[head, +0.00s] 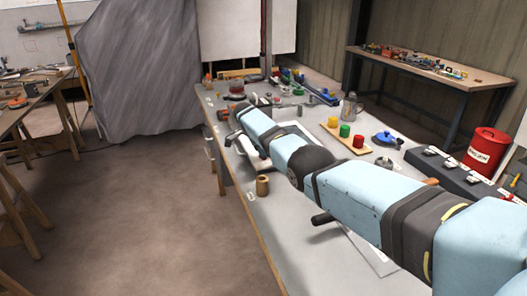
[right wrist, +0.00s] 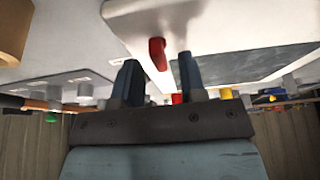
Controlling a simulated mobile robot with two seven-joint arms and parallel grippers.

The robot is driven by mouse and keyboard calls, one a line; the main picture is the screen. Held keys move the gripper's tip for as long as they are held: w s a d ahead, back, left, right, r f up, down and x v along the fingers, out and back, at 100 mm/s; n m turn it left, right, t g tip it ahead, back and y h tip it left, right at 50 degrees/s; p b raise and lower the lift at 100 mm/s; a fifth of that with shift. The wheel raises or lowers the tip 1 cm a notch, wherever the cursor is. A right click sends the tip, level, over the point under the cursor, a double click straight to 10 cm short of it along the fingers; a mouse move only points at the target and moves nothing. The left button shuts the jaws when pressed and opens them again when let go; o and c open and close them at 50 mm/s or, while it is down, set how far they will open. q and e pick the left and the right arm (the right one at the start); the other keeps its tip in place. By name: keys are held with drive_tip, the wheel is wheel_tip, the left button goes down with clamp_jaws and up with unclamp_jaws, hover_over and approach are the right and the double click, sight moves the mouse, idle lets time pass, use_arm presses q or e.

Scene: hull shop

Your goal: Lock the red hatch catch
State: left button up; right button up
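The red hatch catch (right wrist: 157,53) shows in the right wrist view as a short red lever on a white hatch panel (right wrist: 130,18) with a dark grey area. My right gripper (right wrist: 160,82) is open, its two dark fingers apart. The catch appears in the gap between the fingertips, slightly beyond them; I cannot tell whether they touch it. In the head view my right arm reaches over the bench to the white panel (head: 292,139), and the catch is hidden there. My left gripper is not in view.
The bench (head: 262,222) also carries a wooden cylinder (head: 262,185), a board with coloured cylinders (head: 345,130), a blue-topped item (head: 384,139) and a red can (head: 487,150). A grey sheet hangs behind.

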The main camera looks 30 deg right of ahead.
drive_tip(key=p+v, duration=0.1)
drive_tip(key=v, duration=1.1)
drive_tip(key=shift+a+r+p, duration=0.2)
drive_tip(key=shift+r+p, duration=0.1)
